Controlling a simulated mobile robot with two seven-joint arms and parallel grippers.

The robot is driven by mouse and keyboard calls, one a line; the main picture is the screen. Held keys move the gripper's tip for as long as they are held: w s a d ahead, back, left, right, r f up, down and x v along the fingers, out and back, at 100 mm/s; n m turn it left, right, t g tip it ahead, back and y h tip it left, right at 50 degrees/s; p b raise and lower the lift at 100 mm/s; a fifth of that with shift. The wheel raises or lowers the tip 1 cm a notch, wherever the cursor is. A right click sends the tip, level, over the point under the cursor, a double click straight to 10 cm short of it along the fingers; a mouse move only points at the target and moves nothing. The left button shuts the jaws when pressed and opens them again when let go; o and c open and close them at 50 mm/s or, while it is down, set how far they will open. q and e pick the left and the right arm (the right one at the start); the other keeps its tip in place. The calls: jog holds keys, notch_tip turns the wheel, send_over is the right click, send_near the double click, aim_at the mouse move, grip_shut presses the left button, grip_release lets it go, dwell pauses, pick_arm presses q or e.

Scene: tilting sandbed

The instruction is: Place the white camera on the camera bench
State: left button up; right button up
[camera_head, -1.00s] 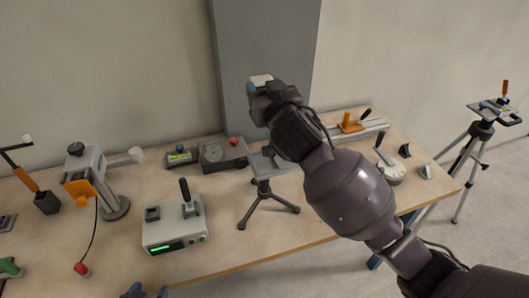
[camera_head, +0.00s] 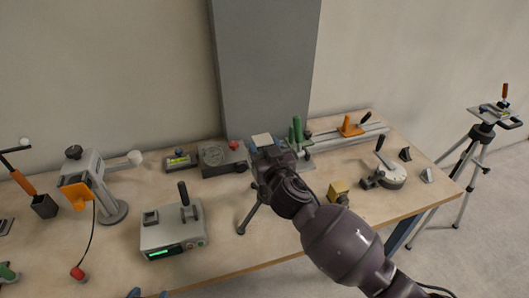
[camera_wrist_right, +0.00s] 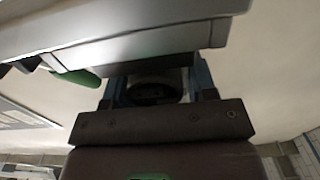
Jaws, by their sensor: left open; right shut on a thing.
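My right gripper (camera_head: 264,156) is shut on a small pale block, which I take to be the white camera (camera_head: 262,140). It holds it over the middle of the workbench, above a small black tripod (camera_head: 249,216) whose head is mostly hidden by my arm. Green levers (camera_head: 297,130) stand on a grey part just right of the gripper. In the right wrist view a dark round part (camera_wrist_right: 152,92) sits between the blue fingers, below a large grey body (camera_wrist_right: 150,35). I cannot tell whether it touches the grey part. My left gripper (camera_head: 146,294) barely shows at the bottom edge.
The wooden workbench (camera_head: 300,225) carries a box with a green display (camera_head: 172,229), a grey gauge box (camera_head: 222,158), an orange-clamped rail (camera_head: 350,125), a yellow block (camera_head: 338,191) and a round lever base (camera_head: 390,175). A grey column (camera_head: 265,65) rises behind.

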jog(key=shift+f, duration=0.5)
jog(key=shift+f+b, duration=0.3)
jog(key=o, duration=1.2)
jog(key=shift+r, duration=0.1)
